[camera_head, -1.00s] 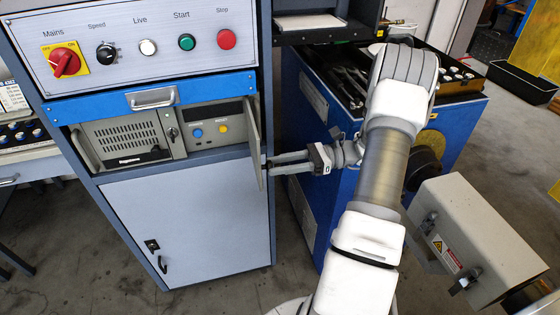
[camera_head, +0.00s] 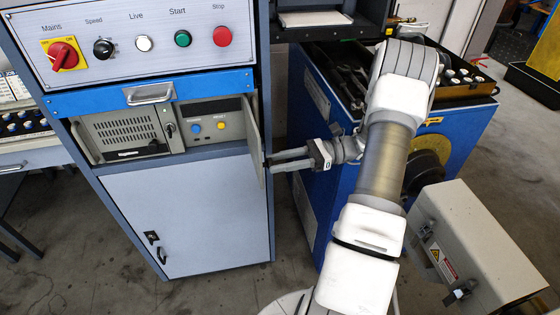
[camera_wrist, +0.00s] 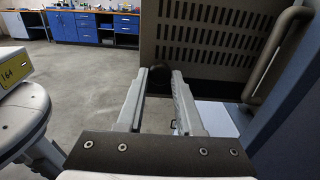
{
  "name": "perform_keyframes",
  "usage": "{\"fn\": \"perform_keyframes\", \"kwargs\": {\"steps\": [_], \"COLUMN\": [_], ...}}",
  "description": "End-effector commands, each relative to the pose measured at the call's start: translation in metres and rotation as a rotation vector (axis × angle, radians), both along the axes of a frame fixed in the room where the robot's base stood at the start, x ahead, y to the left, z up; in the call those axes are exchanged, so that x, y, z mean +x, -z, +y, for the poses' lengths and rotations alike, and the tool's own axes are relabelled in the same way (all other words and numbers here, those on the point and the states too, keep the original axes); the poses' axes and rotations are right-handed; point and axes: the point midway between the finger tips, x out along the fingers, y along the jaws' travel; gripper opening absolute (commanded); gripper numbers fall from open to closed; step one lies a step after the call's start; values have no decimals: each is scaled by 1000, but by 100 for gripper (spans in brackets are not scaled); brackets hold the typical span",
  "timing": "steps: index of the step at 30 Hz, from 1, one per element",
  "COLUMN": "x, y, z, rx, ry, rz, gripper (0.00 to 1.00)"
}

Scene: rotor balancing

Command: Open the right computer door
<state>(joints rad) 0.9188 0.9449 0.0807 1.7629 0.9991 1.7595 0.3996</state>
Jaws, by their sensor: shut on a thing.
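The right computer door (camera_head: 255,140) is a thin grey panel at the right side of the cabinet's computer bay. It stands swung out, seen nearly edge-on, with the blue and yellow buttons uncovered behind it. My gripper (camera_head: 270,165) reaches it from the right and is shut on the door's knob, low on the panel. In the wrist view the fingers (camera_wrist: 159,76) close around the dark knob (camera_wrist: 158,88), in front of a beige slotted panel (camera_wrist: 215,40). The fingers partly hide the knob.
The cabinet's closed lower door (camera_head: 190,215) is below the bay. A blue drawer front (camera_head: 150,97) is above it. A blue machine (camera_head: 335,120) stands close behind my arm, and a beige box (camera_head: 480,245) is at the right. Floor shows between cabinet and machine.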

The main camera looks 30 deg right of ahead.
Motion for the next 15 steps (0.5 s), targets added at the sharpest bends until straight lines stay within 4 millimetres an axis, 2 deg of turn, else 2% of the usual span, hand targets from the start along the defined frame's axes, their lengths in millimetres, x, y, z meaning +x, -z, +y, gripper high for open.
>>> {"fn": "perform_keyframes", "kwargs": {"steps": [5,6,10,15], "x": [0,0,0,0], "y": [0,0,0,0], "z": [0,0,0,0], "rx": [0,0,0,0], "ry": [-1,-1,-1,-1], "rz": [0,0,0,0], "gripper": [0,41,64,64]}}
